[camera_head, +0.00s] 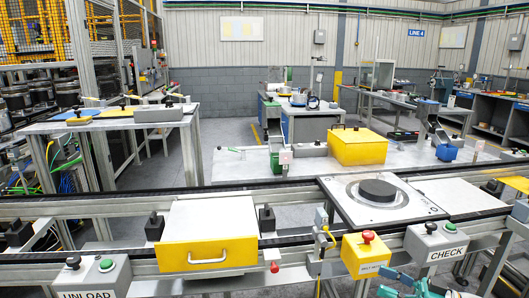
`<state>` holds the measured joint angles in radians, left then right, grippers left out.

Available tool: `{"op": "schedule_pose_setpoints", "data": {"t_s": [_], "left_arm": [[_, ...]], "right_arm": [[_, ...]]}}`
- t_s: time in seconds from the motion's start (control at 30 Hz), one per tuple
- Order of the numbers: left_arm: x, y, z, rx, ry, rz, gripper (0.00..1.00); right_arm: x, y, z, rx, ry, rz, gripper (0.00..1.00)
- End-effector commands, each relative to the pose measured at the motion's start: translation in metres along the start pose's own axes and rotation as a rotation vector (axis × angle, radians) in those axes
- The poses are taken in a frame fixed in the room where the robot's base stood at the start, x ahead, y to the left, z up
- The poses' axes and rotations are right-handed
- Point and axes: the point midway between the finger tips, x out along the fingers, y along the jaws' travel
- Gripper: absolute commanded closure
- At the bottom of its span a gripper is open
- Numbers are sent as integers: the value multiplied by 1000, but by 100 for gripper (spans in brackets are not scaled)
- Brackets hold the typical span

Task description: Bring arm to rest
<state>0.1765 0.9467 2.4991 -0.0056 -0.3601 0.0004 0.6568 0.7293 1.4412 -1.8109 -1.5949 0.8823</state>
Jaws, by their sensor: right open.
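My right gripper (390,283) shows at the bottom edge, right of centre, as teal fingers in front of the conveyor. It is open, and I see nothing between its fingers. It appears just below a yellow button box with a red button (365,255) and a grey CHECK box (436,242); I cannot tell how far it is from them. The rest of my right arm is mostly cut off by the frame. My left gripper is not in view.
A conveyor rail (290,240) crosses the front. On it are a white pallet with a yellow handled front (208,252) and a plate (345,205) bearing a black disc (377,191). A grey UNLOAD box (90,275) is at lower left. A yellow case (357,147) stands behind.

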Motion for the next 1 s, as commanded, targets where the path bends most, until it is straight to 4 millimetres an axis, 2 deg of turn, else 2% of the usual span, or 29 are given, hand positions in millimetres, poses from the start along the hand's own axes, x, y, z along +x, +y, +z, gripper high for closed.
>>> {"op": "schedule_pose_setpoints", "data": {"t_s": [0.03, 0.13, 0.23, 0.33, 0.43, 0.5, 0.57, 0.6, 0.7, 0.8, 0.9, 1.0], "left_arm": [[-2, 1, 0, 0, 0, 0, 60], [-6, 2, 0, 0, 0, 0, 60], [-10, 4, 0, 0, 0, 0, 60], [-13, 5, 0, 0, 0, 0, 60], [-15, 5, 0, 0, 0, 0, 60], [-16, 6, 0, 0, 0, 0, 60], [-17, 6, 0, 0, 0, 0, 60], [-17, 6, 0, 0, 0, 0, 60], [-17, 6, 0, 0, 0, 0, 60], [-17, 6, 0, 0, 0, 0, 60], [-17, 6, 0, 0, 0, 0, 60], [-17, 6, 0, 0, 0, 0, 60]], "right_arm": [[24, -5, 4, 47, 32, -11, 38], [71, -12, 17, 154, 98, 18, 38], [124, -18, 48, 306, 132, 125, 38], [161, -30, 101, 468, 77, 294, 38], [173, -56, 168, 620, -72, 474, 38], [166, -81, 215, 709, -211, 587, 38], [153, -107, 252, 777, -341, 668, 38], [141, -125, 273, 818, -430, 715, 38], [104, -174, 315, 915, -651, 814, 38], [65, -219, 341, 999, -847, 880, 38], [36, -257, 352, 1062, -1008, 906, 38], [18, -281, 356, 1094, -1127, 898, 38]]}}
